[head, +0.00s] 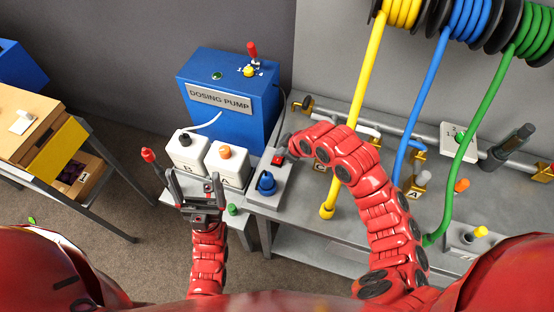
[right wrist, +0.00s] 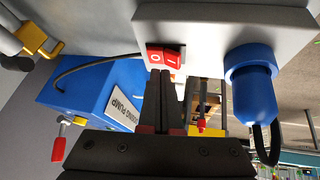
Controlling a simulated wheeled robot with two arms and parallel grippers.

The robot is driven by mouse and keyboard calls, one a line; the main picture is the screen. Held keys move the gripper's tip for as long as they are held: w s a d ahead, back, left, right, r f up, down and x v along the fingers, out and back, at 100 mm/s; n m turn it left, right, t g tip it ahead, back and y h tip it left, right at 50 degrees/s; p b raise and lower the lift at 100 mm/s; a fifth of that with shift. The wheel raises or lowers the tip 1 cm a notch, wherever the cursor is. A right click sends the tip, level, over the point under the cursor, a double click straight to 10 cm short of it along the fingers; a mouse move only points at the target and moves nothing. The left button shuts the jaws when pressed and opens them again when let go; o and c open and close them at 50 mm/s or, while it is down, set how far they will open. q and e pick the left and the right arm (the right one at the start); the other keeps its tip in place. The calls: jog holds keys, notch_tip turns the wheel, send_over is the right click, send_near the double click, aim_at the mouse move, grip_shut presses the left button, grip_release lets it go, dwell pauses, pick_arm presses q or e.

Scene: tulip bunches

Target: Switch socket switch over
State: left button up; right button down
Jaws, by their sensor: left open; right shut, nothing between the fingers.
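The socket switch (head: 278,160) is a red rocker on a grey socket box (head: 285,178), with a blue plug (head: 266,183) beside it. In the right wrist view the switch (right wrist: 164,57) shows an O half and an I half; I cannot tell which is pressed. My right gripper (right wrist: 165,75) is shut and empty, its fingertips right at the switch; I cannot tell whether they touch. In the head view its arm mostly hides it. My left gripper (head: 190,185) is open and empty, in front of the white containers.
The blue dosing pump (head: 230,95) stands behind two white containers (head: 228,165). Yellow, blue and green hoses (head: 345,125) hang over the grey bench (head: 345,230) at right. A wooden box (head: 30,115) stands on a table at left.

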jog(key=shift+s+f+b, duration=0.15)
jog(key=shift+f+b, duration=0.25)
jog(key=shift+f, duration=0.05)
jog(key=shift+s+f, duration=0.15)
jog(key=shift+f, duration=0.2)
dwell(0.9)
jog(key=shift+r, duration=0.15)
jog(key=shift+w+r, duration=0.3)
jog(key=shift+r, duration=0.35)
jog(key=shift+r, duration=0.1)
jog(key=shift+w+d+r+p, duration=0.1)
jog(key=shift+w+r, duration=0.2)
jog(key=shift+r, duration=0.45)
jog(key=shift+w+d+r+p, duration=0.1)
jog(key=shift+w+r, duration=0.15)
jog(key=shift+r, duration=0.5)
jog(key=shift+w+d+r+p, duration=0.1)
jog(key=shift+w+r, duration=0.2)
jog(key=shift+r, duration=0.45)
